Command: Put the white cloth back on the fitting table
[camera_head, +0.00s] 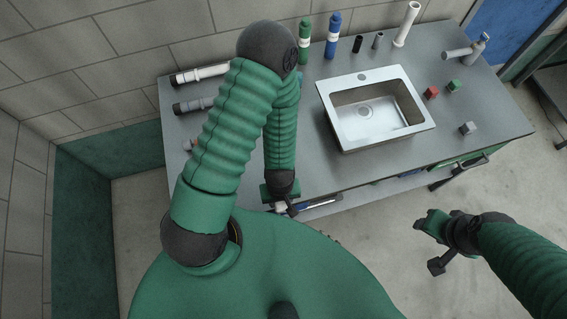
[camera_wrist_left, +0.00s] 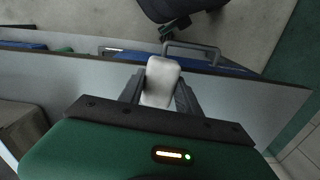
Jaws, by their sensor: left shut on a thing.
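My left gripper (camera_head: 285,207) is at the near edge of the grey-topped fitting table (camera_head: 240,152), low on its left half. In the left wrist view its two dark fingers (camera_wrist_left: 160,92) are shut on the white cloth (camera_wrist_left: 162,78), a small rounded white bundle. In the head view the cloth is mostly hidden by my arm and hand.
A steel sink (camera_head: 428,112) is set in the tabletop. Bottles (camera_head: 332,36), (camera_head: 304,42) and pipe pieces stand along the back; more pipes (camera_head: 200,74) lie at the left. Small red (camera_head: 432,92), green and grey blocks sit right. The front-left tabletop is clear.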

